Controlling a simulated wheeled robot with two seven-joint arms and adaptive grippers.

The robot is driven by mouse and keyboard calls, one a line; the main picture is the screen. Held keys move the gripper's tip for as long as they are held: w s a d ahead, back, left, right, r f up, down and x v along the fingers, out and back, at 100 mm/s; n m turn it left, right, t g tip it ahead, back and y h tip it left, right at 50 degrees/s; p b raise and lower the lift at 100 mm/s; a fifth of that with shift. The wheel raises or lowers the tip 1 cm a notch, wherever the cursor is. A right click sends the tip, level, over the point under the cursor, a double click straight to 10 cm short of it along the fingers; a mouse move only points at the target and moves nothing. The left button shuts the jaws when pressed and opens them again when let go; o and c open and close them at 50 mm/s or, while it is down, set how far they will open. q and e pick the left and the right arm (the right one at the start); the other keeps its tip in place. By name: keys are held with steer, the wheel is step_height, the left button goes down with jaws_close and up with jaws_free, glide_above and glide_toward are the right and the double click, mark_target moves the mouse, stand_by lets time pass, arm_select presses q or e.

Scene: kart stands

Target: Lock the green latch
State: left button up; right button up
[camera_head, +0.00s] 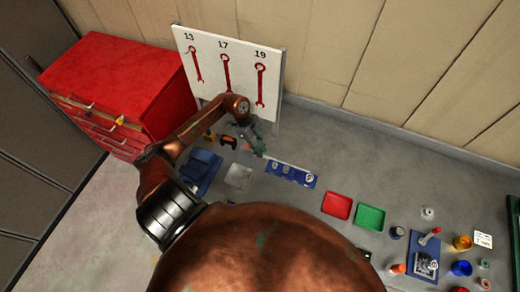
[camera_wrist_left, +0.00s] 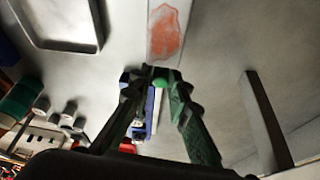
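The green latch (camera_wrist_left: 161,78) shows in the left wrist view as a small rounded green piece between the fingertips. My left gripper (camera_wrist_left: 159,82) has its two dark green fingers apart, one on each side of the latch. I cannot tell whether either finger touches it. Behind the latch is a blue and white fixture (camera_wrist_left: 150,112), partly hidden by the fingers. In the head view my left gripper (camera_head: 254,148) is low over the grey surface, near the left end of the blue and white strip (camera_head: 291,173). The latch cannot be made out there. My right gripper is not in view.
A white board (camera_head: 240,52) with red wrenches stands behind the gripper. A red drawer cabinet (camera_head: 115,75) is at the left. Blue trays (camera_head: 201,167), a red tray (camera_head: 337,205) and a green tray (camera_head: 370,217) lie nearby. Several small parts are at the right.

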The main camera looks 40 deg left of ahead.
mark_target(270, 159)
arm_select(q)
jaws_close()
steer(key=shift+w+d+r+p, duration=0.1)
steer(key=shift+w+d+p, duration=0.2)
steer(key=shift+d, duration=0.45)
steer(key=shift+w+d+p, duration=0.2)
steer(key=shift+d+p, duration=0.15)
steer(key=shift+d, duration=0.35)
steer(key=shift+o, duration=1.8)
jaws_free()
steer(key=shift+d, duration=0.1)
steer(key=shift+o, duration=0.7)
steer(key=v, duration=1.2)
